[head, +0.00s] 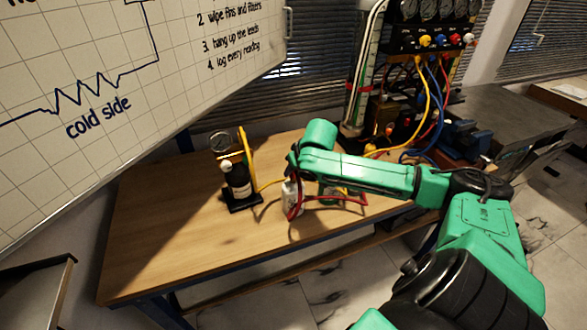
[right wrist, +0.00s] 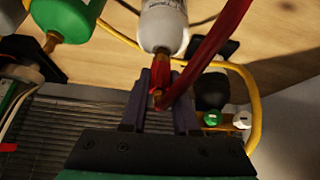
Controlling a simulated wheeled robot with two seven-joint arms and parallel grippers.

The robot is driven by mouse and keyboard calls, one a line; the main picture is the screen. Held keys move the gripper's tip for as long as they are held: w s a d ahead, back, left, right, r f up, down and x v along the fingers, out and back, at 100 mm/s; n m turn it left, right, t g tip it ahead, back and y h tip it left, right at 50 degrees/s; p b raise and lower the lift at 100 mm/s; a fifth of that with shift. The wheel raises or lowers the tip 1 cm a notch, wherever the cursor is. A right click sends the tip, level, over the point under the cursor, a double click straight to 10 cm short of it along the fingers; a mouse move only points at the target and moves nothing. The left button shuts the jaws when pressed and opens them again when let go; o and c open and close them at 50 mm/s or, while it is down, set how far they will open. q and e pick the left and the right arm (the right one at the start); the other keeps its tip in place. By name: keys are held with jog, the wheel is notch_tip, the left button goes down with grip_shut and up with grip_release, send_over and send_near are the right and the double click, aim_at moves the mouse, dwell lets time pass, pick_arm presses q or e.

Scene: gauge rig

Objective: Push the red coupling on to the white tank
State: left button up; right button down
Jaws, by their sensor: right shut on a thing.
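The white tank (head: 291,197) stands on the wooden table, partly hidden by my right arm. In the right wrist view the white tank (right wrist: 163,24) shows its rounded end and narrow neck towards my gripper. My right gripper (right wrist: 160,98) is shut on the red coupling (right wrist: 158,82), which lies between its fingers roughly in line with the tank's neck. The coupling is close to the neck, but I cannot tell whether it is seated. A red hose (right wrist: 208,48) runs from it, and the red hose (head: 325,198) also loops by the tank in the head view. My left gripper is out of view.
A green tank (right wrist: 62,18) is beside the white one. A black bottle (head: 238,180) with a gauge stands on a dark base to the left. A rig with yellow, blue and red hoses (head: 420,85) is at the back right. The table's left part (head: 155,230) is clear.

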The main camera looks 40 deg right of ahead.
jog(key=shift+f, duration=0.35)
dwell(0.6)
jog(key=c, duration=0.8)
grip_release()
jog(key=shift+o, duration=0.2)
jog(key=o, duration=0.5)
